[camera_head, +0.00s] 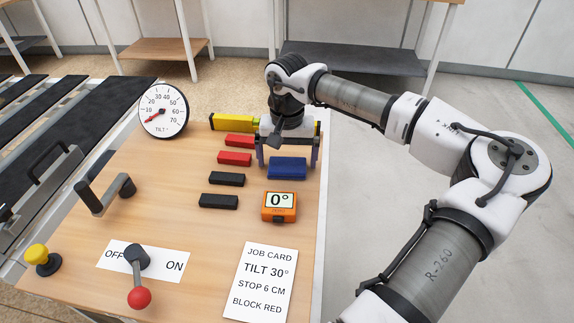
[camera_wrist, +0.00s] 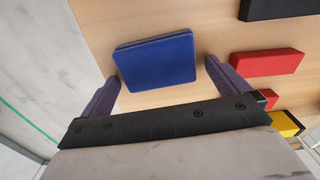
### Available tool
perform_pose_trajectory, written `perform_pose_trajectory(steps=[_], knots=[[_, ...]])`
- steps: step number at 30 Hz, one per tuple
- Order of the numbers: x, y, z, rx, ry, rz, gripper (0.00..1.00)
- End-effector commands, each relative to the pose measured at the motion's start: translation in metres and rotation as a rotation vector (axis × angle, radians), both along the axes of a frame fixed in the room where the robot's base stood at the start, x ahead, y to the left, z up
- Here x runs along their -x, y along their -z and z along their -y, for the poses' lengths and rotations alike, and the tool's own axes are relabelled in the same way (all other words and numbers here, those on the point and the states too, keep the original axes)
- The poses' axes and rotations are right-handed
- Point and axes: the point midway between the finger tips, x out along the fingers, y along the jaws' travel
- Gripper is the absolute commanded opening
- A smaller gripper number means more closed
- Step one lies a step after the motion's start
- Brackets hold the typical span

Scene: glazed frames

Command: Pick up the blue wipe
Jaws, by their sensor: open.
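The blue wipe (camera_head: 287,168) is a flat blue pad lying on the wooden bench top, right of the red blocks. In the wrist view the wipe (camera_wrist: 155,62) lies ahead of and between my two purple fingers, with bare wood on both sides. My gripper (camera_head: 287,160) is open and empty, pointing down over the right side of the bench. In the wrist view my gripper (camera_wrist: 160,84) shows its fingers spread wider than the wipe. I cannot tell the exact height of the fingertips above the wood.
An orange meter reading 0° (camera_head: 279,207) sits just in front. A job card (camera_head: 261,283), lever (camera_head: 138,275) and tilt dial (camera_head: 163,111) are on the bench (camera_head: 170,210).

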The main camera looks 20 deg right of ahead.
Motion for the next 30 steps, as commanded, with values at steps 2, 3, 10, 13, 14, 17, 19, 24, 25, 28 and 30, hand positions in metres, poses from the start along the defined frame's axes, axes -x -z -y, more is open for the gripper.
perform_pose_trajectory(steps=[2, 3, 10, 13, 14, 17, 19, 24, 25, 28, 30], knots=[[0.000, 0.000, 0.000, 0.000, 0.000, 0.000, 1.00], [0.000, 0.000, 0.000, 0.000, 0.000, 0.000, 0.97], [0.000, 0.000, 0.000, 0.000, 0.000, 0.000, 0.67], [0.000, 0.000, 0.000, 0.000, 0.000, 0.000, 0.59], [0.000, 0.000, 0.000, 0.000, 0.000, 0.000, 0.59], [0.000, -0.001, 0.000, 0.000, 0.000, 0.000, 0.59], [0.000, -0.001, 0.000, 0.000, 0.000, 0.000, 0.59], [0.000, -0.010, 0.000, 0.000, 0.001, 0.000, 0.59], [0.000, -0.012, 0.000, 0.001, 0.001, 0.000, 0.59], [0.000, -0.027, 0.000, 0.002, 0.000, 0.002, 0.59], [-0.001, -0.041, 0.001, 0.002, 0.002, 0.004, 0.59]])
